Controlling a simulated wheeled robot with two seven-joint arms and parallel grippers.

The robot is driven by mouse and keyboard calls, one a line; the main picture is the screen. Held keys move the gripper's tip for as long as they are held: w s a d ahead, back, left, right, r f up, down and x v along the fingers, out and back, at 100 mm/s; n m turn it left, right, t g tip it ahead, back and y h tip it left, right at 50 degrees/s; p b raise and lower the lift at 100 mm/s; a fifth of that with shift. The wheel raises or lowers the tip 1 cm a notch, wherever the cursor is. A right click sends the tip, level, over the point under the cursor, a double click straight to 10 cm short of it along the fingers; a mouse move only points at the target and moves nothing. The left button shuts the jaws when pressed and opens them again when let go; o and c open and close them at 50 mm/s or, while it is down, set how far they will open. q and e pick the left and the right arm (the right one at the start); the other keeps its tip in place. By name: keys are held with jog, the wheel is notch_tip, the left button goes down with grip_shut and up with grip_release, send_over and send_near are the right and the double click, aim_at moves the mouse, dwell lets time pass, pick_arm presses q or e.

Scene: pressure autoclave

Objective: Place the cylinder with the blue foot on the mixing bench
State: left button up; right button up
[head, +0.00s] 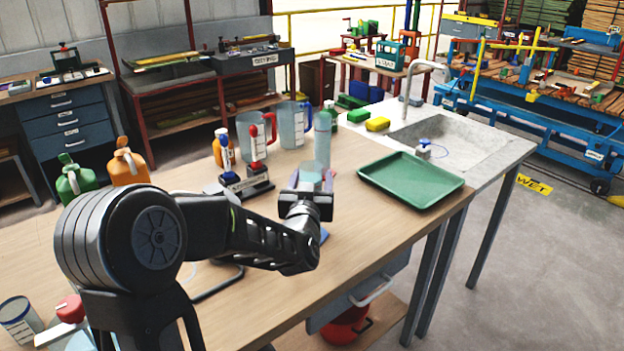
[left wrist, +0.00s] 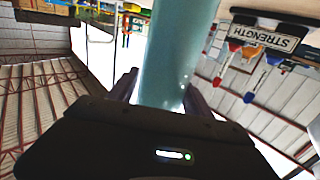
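A tall, clear, pale-blue cylinder (head: 322,140) stands upright at the wooden bench (head: 375,235), left of the green tray. A bit of its blue foot (head: 324,236) shows below my gripper; I cannot tell if it rests on the bench top. My left gripper (head: 313,180) is around the lower part of the cylinder. In the left wrist view the cylinder (left wrist: 178,50) fills the space between the two fingers (left wrist: 162,95), which appear closed on its sides. My right gripper is not in view. No label shows which bench is the mixing bench.
A green tray (head: 410,181) lies to the right, before the sink (head: 455,140). Left of the cylinder are a small bottle stand (head: 246,185) and jugs with red (head: 256,140) and blue (head: 292,125) handles. The bench front right of my arm is clear.

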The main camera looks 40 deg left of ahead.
pick_arm(q)
jog(key=shift+o, duration=0.5)
jog(key=shift+r, duration=0.15)
jog(key=b+v, duration=0.8)
jog(key=v, duration=0.4)
jog(key=shift+b, duration=0.3)
